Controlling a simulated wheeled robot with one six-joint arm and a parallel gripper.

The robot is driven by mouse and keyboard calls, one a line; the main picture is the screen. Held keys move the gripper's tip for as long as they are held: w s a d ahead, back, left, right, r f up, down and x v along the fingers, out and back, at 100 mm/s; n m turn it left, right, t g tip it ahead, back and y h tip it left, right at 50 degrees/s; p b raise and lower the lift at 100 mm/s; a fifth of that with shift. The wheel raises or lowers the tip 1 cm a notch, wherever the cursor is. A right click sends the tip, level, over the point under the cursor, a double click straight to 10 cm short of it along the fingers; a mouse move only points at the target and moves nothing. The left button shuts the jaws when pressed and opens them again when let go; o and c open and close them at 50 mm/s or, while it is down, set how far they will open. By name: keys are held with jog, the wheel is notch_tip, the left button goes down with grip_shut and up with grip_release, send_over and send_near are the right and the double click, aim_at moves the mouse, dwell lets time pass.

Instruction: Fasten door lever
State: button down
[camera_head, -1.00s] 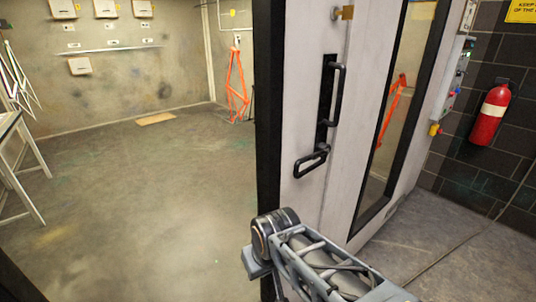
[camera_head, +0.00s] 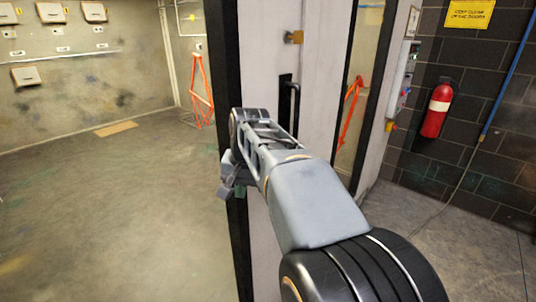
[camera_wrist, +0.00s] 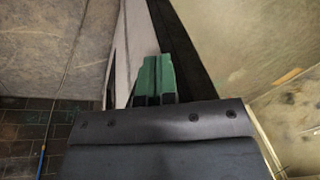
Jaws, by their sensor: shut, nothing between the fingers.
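The white door (camera_head: 268,60) with a black edge stands open in the head view. The upper part of its black handle (camera_head: 292,100) shows above my arm. The door lever is not visible in the head view, where my arm covers the door below the handle. My gripper (camera_head: 230,190) is at the door's black edge, pointing left and down. In the wrist view, the green fingertips (camera_wrist: 153,75) are together with nothing between them. Beyond them are the pale door face (camera_wrist: 128,50) and the dark edge strip (camera_wrist: 185,45).
A brass-coloured latch piece (camera_head: 294,37) sits high on the door. An orange frame (camera_head: 201,92) hangs at the booth's back corner. A red fire extinguisher (camera_head: 437,108) and a blue pole (camera_head: 508,70) are at the right wall.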

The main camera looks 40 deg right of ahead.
jog(key=w+d+r+m+y+p, duration=0.1)
jog(key=d+r+m+p, duration=0.3)
jog(key=d+r, duration=0.9)
jog(key=m, duration=0.3)
jog(key=shift+w+d+r, duration=0.2)
jog(key=shift+w+r, duration=0.05)
jog(key=x, duration=1.4)
jog(key=shift+s+a+p, duration=0.1)
jog(key=shift+s+p, duration=0.2)
jog(key=shift+p, duration=0.05)
jog(key=shift+f, duration=0.1)
